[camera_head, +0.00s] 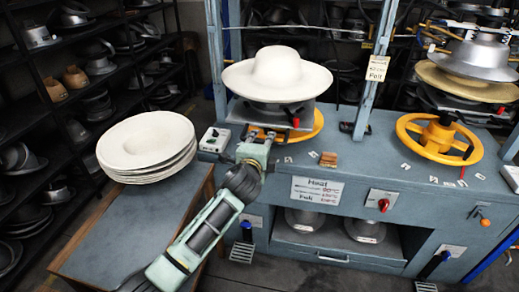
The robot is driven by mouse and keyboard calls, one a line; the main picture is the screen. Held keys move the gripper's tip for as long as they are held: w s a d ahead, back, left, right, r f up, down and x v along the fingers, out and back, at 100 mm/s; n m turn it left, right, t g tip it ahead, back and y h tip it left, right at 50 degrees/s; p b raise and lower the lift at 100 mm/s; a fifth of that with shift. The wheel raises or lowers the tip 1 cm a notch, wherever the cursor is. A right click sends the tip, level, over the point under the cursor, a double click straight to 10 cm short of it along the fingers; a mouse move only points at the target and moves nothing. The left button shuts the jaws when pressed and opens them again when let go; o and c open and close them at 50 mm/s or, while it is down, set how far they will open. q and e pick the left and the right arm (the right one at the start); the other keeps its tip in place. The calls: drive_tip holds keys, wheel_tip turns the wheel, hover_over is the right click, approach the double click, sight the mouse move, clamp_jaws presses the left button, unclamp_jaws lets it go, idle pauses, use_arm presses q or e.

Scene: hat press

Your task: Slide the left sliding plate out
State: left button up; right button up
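The left sliding plate (318,113) is a grey plate on the left station of the press, under a cream felt hat (277,73). A dark handle with a red end (295,121) shows at its front. My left gripper (264,134) is at the front of this station, just left of and below that handle. Its fingers are small and partly hidden by its own arm, so I cannot tell whether they are open or touch the plate. An orange handwheel (308,130) is partly hidden below the plate. My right gripper is not in view.
A stack of cream hats (147,142) sits on a side table (121,236) at left. A yellow handwheel (438,137) and a second hat station (468,77) stand at right. Blue-grey posts (377,68) flank the left station.

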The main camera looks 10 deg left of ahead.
use_arm(q)
drive_tip(key=s+r, duration=0.2)
drive_tip(key=s, duration=0.9)
drive_tip(key=shift+s+a+r, duration=0.15)
drive_tip(key=shift+s+a, duration=0.1)
drive_tip(key=shift+s, duration=0.1)
